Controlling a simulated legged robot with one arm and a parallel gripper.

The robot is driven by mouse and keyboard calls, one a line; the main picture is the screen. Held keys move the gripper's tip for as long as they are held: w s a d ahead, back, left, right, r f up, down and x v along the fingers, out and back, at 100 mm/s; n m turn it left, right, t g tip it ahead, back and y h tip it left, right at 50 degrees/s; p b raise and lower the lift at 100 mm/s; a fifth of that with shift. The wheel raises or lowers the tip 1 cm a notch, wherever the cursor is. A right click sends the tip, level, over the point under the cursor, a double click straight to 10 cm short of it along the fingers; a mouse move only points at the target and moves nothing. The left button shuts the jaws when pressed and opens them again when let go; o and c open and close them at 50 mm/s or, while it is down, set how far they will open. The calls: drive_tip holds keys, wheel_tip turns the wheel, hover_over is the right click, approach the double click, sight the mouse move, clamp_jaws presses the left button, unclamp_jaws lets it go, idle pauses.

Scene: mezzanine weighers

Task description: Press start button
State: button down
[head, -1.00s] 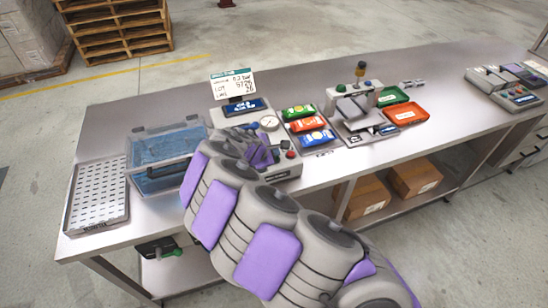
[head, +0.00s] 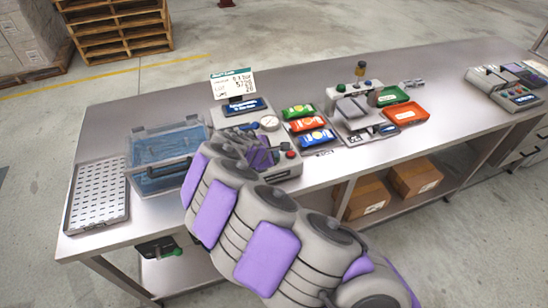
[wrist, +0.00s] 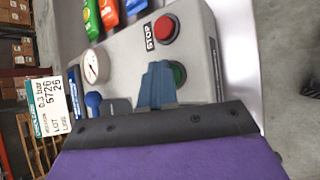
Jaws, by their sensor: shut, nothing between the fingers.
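The grey machine with the controls stands on the bench and shows in the head view (head: 284,171) and the wrist view (wrist: 205,88). A green button (wrist: 180,72) sits on its top face, partly hidden behind my gripper's blue fingertips. My gripper (wrist: 157,84) is shut and empty, with its tips at the green button's edge in the picture. I cannot tell whether they touch it. A red button (wrist: 166,29) with a STOP label (wrist: 149,36) is beside the green one. In the head view my gripper (head: 266,156) is over the machine, its tips partly hidden.
A round gauge (wrist: 94,66) and a blue knob (wrist: 94,101) are on the same machine. A printed sign (head: 232,84) stands behind it. Colored packets (head: 306,124) lie to the right, a clear-lidded blue bin (head: 160,150) and perforated tray (head: 98,196) to the left.

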drive_tip(key=shift+r, duration=0.1)
drive_tip(key=shift+r+p, duration=0.75)
drive_tip(key=shift+p, duration=0.15)
wheel_tip(320, 180, up, 5)
drive_tip(key=p, duration=0.4)
drive_tip(key=shift+f, duration=0.15)
idle(0.6)
